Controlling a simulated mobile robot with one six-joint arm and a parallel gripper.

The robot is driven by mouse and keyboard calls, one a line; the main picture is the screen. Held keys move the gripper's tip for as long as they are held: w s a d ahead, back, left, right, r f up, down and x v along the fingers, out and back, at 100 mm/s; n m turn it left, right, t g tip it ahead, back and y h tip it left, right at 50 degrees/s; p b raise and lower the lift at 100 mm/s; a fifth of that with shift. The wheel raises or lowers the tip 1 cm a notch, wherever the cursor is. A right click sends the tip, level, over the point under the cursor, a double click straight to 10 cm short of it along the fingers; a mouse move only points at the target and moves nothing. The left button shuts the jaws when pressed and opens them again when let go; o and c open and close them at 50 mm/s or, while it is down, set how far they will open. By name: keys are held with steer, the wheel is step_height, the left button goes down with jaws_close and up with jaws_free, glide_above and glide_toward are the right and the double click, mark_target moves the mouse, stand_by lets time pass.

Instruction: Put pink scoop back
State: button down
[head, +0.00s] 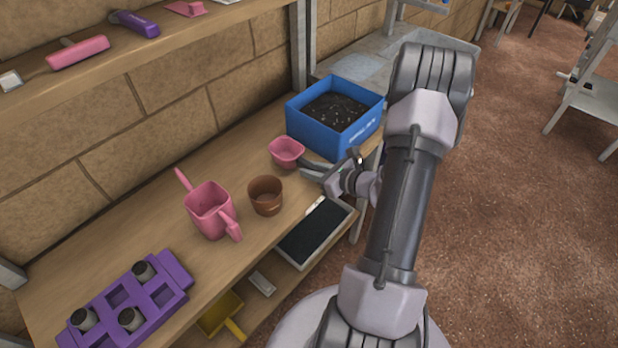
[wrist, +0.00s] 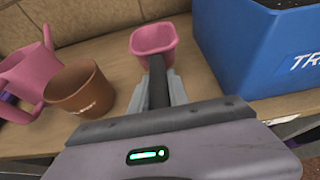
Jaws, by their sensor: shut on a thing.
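The pink scoop (head: 286,152) is at the end of my gripper (head: 318,172), just left of the blue box on the wooden bench. In the wrist view the scoop's pink bowl (wrist: 154,40) is straight ahead and its dark handle (wrist: 158,84) runs back between the fingers. My gripper (wrist: 162,92) is shut on that handle. The bowl is upright and looks empty. I cannot tell whether its underside touches the bench.
A blue box (head: 318,138) of dark soil stands right of the scoop. A brown pot (head: 265,196) and pink jug (head: 207,210) stand to the left. A purple rack (head: 135,306) with grey plugs is at the front left. An upper shelf (head: 130,62) holds tools.

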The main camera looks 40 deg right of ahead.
steer(key=shift+f, duration=0.95)
steer(key=shift+f+b, duration=0.2)
steer(key=shift+b, duration=0.15)
steer(key=c, duration=1.3)
jaws_free()
steer(key=shift+o, duration=0.2)
steer(key=shift+r, duration=0.15)
